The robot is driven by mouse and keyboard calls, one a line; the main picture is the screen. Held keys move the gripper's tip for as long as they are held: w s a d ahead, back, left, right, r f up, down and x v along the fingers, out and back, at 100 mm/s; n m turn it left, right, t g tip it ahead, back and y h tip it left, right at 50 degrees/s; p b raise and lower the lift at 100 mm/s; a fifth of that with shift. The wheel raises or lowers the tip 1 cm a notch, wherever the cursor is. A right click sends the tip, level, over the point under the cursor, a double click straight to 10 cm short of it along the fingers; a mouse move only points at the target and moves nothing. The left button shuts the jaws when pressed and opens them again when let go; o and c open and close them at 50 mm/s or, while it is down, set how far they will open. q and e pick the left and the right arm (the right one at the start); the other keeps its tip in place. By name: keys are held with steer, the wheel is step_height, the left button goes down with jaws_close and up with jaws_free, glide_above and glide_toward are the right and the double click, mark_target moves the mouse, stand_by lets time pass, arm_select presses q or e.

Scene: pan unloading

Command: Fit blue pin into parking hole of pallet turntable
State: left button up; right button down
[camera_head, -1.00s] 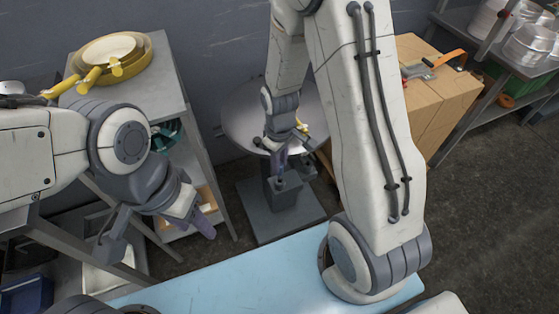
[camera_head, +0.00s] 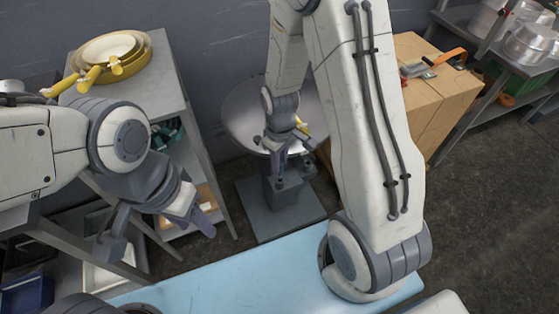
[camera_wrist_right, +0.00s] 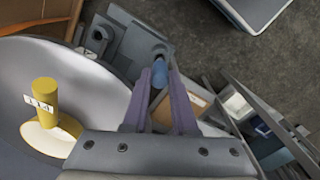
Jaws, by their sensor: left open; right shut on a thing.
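The pallet turntable (camera_head: 243,118) is a round grey plate by the wall, with a grey block and base in front of it. The plate fills the left of the right wrist view (camera_wrist_right: 22,88). My right gripper (camera_wrist_right: 160,82) is shut on the blue pin (camera_wrist_right: 159,72), whose end shows between the fingertips. Just beyond the pin, a dark round hole (camera_wrist_right: 160,50) shows in the grey block. I cannot tell whether the pin touches its rim. In the head view my right gripper (camera_head: 278,163) hangs over the block. My left gripper (camera_head: 197,215) is open and empty, away from the turntable.
A yellow handle with a white label (camera_wrist_right: 42,103) stands on the turntable plate. Yellow pans (camera_head: 108,52) sit on a grey shelf unit at left. A cardboard box (camera_head: 430,95) stands right of the turntable. A light blue surface (camera_head: 240,275) lies in front.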

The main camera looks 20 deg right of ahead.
steer(key=shift+f+b, duration=1.25)
steer(key=shift+f, duration=0.6)
stand_by(0.9)
steer(key=c, duration=0.6)
jaws_free()
steer(key=shift+r, duration=0.1)
step_height(320, 180, up, 10)
steer(key=shift+r+p, duration=0.15)
steer(key=shift+p, duration=0.65)
